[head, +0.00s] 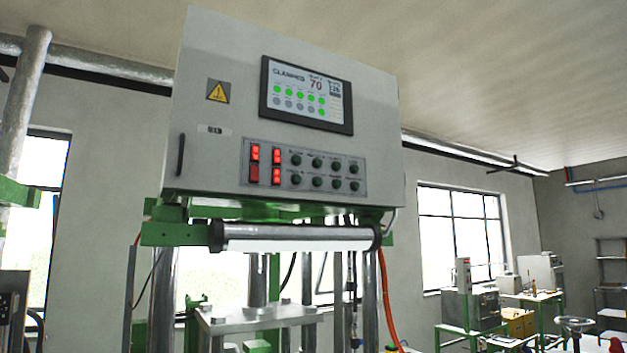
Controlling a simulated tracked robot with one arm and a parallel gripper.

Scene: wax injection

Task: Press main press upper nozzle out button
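The main press's grey control cabinet (225,60) fills the upper middle of the head view, tilted in the picture. Its lower front carries a button panel (305,174) with two rows of small dark green round buttons (317,162). Red lit displays (277,156) and a red switch (254,174) sit at the panel's left. The button labels are too small to read, so I cannot tell which one is upper nozzle out. A screen (306,94) above shows "CLAMPED", 70 and several green dots. My gripper is not in view.
A horizontal roller-like bar (295,238) runs under the cabinet, above the press columns (160,300) and a metal plate (258,318). An orange hose (388,300) hangs at right. Benches with equipment (500,305) stand at the far right. The space before the button panel looks clear.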

